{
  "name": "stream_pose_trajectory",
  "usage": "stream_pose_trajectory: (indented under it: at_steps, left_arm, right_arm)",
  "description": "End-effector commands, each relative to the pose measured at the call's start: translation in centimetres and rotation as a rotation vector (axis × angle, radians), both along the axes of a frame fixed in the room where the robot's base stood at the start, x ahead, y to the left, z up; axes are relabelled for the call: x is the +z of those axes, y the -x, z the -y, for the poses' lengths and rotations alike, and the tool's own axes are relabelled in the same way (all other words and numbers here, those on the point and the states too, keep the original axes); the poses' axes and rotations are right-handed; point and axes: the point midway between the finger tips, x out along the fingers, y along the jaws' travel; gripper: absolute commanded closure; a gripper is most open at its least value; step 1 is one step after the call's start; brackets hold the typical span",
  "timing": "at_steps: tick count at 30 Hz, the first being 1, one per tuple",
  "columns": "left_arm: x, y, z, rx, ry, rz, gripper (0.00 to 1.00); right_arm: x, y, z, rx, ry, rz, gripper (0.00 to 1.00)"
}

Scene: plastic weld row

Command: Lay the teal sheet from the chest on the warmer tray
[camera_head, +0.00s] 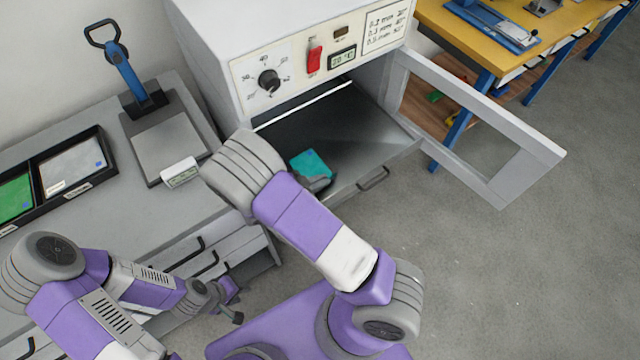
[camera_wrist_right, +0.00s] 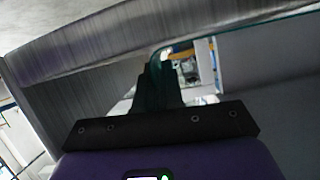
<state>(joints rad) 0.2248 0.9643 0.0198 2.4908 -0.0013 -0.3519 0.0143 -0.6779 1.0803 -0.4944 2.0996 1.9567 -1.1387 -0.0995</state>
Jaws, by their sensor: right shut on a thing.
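The teal sheet (camera_head: 310,163) is in my right gripper (camera_head: 318,183), over the warmer tray (camera_head: 372,150) inside the open warmer. I cannot tell whether the sheet touches the tray. My right arm hides part of the gripper. The chest's handles show between my arms.
The warmer (camera_head: 290,50) has its door (camera_head: 480,130) swung open to the right. A scale (camera_head: 170,145) with a blue-handled tool (camera_head: 125,70) and a black tray (camera_head: 100,180) with green and grey sheets stand on the left counter. A yellow table (camera_head: 480,40) is at the upper right.

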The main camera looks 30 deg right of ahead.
Motion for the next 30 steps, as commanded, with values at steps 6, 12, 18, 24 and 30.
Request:
stream_pose_trajectory:
  at_steps: [6,12,18,24,30]
  left_arm:
    - [-0.4,0.0,0.0,0.000,0.000,0.000,0.64]
    - [-0.5,0.0,0.0,0.000,0.000,0.000,0.64]
    - [-0.4,0.0,0.0,0.000,0.000,0.000,0.64]
    - [-0.4,0.0,0.0,0.000,0.000,0.000,0.64]
    - [0.3,0.0,0.0,0.000,0.000,0.000,0.64]
  right_arm:
    - [-0.8,0.0,0.0,-0.001,0.000,0.002,1.00]
    - [-1.1,0.0,0.0,0.000,0.000,0.001,0.91]
    - [-1.0,0.0,0.0,0.000,0.000,0.001,0.67]
    - [-1.0,0.0,0.0,0.000,0.000,0.001,0.67]
    - [-0.1,0.0,-1.4,0.004,-0.003,0.001,0.67]
